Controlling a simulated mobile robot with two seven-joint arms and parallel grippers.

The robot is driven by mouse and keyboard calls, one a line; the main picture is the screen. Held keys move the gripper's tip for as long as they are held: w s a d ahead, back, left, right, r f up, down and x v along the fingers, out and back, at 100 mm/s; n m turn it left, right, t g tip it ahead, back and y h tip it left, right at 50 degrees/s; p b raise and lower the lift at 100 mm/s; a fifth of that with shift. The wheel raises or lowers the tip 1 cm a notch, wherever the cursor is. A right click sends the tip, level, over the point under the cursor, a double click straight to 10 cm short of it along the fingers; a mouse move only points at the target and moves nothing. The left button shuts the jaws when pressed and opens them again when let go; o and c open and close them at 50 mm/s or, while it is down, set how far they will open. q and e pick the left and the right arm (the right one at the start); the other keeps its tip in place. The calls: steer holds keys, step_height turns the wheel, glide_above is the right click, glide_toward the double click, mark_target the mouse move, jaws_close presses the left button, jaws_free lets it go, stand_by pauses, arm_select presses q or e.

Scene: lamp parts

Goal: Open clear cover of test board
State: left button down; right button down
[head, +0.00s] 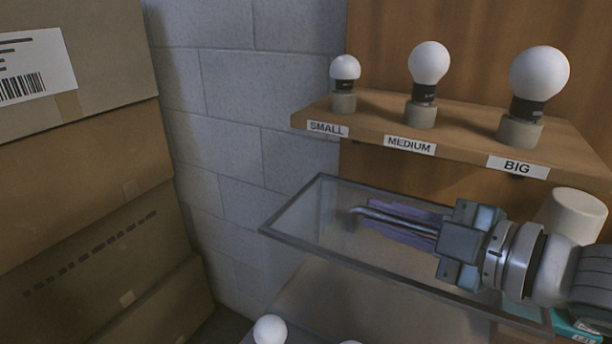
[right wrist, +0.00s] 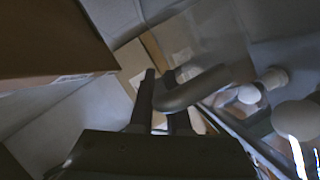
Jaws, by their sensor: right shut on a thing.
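The clear cover (head: 300,215) is a see-through panel with a dark grey frame, in the middle right of the head view, below the bulb shelf. It looks raised and tilted above the surface below it; its hinge is not clear. A grey metal handle (head: 356,211) is on it. My right gripper (head: 375,214) comes in from the right and is shut on the handle. In the right wrist view, the curved handle (right wrist: 195,88) passes at the dark fingers of the gripper (right wrist: 160,85). My left gripper is not in view.
A wooden shelf (head: 460,131) above the cover holds small (head: 345,68), medium (head: 428,64) and big (head: 539,74) bulbs in sockets. Another white bulb (head: 270,329) shows below the cover. Stacked cardboard boxes (head: 90,195) stand at left, before a grey block wall (head: 245,90).

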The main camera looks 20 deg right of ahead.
steer(key=shift+s+a+r+n+t, duration=0.15)
steer(key=shift+s+a+r+n, duration=0.1)
steer(key=shift+s+a, duration=0.25)
steer(key=shift+s+a+r+n+t, duration=0.15)
steer(key=shift+s+a+n, duration=0.1)
steer(key=shift+s+a, duration=0.25)
steer(key=shift+w+a, duration=0.1)
steer(key=c, duration=1.2)
jaws_free()
steer(key=shift+f, duration=0.1)
steer(key=shift+o, duration=0.2)
steer(key=v, duration=1)
